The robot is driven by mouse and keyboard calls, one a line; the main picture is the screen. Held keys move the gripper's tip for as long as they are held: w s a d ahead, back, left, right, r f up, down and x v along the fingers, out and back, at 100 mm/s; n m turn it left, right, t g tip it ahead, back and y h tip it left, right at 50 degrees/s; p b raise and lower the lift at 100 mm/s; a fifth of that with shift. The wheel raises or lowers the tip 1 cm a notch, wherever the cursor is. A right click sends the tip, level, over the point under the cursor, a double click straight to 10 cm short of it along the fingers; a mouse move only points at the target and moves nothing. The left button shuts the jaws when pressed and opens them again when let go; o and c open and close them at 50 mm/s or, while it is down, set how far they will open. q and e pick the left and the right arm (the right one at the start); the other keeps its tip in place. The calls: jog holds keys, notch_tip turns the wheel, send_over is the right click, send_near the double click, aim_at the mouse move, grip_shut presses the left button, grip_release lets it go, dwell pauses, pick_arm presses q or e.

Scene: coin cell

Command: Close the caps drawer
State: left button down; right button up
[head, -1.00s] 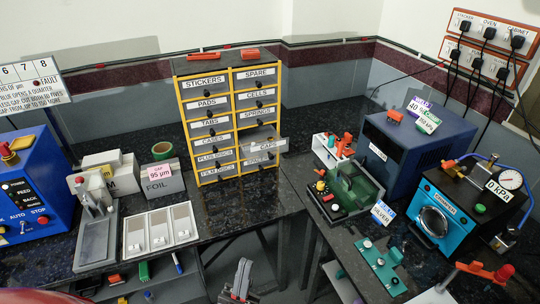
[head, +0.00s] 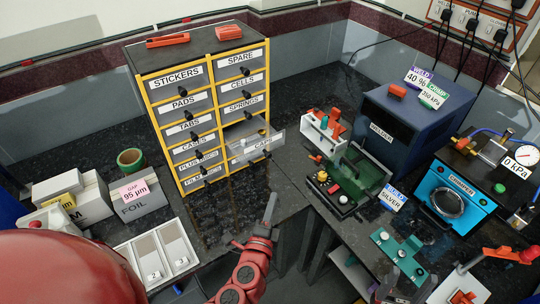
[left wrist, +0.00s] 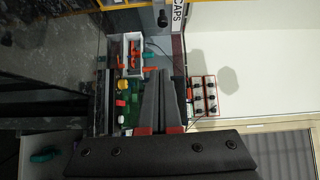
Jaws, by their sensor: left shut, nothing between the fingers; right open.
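The caps drawer (head: 264,149) is in the right column of the yellow-framed drawer cabinet (head: 207,108). It is pulled out, with its clear tray showing behind the CAPS label, and the other drawers look flush. My left gripper (head: 270,205) is shut and empty, in front of and below the caps drawer in the head view, apart from it. In the left wrist view, the shut fingers (left wrist: 165,88) point toward the CAPS label (left wrist: 178,16) and the dark drawer knob (left wrist: 162,18) at the top.
A green machine (head: 352,178) and a white rack (head: 323,131) stand right of the caps drawer. A blue welder (head: 400,125) is farther right. The foil box (head: 142,195) and a white tray (head: 165,252) are left. The counter before the cabinet is clear.

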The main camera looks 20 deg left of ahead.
aim_at(250, 141)
pick_arm(q)
jog(key=w+a+p, duration=0.4)
jog(key=w+p, duration=0.1)
jog(key=w, duration=0.7)
jog(key=shift+w+a+r+y, duration=0.15)
jog(key=shift+a+r+y, duration=0.15)
jog(key=shift+a+r, duration=0.05)
jog(key=w+a+b, duration=0.1)
jog(key=w+a, duration=0.1)
jog(key=a, duration=0.1)
jog(key=w+a+b, duration=0.2)
jog(key=w+a, duration=0.1)
jog(key=w+a+b, duration=0.1)
jog(key=w+a, duration=0.1)
jog(key=a, duration=0.1)
jog(key=shift+w+a+f, duration=0.1)
jog(key=shift+w+a, duration=0.05)
jog(key=shift+a, duration=0.05)
jog(key=shift+a+r, duration=0.1)
jog(key=shift+r, duration=0.25)
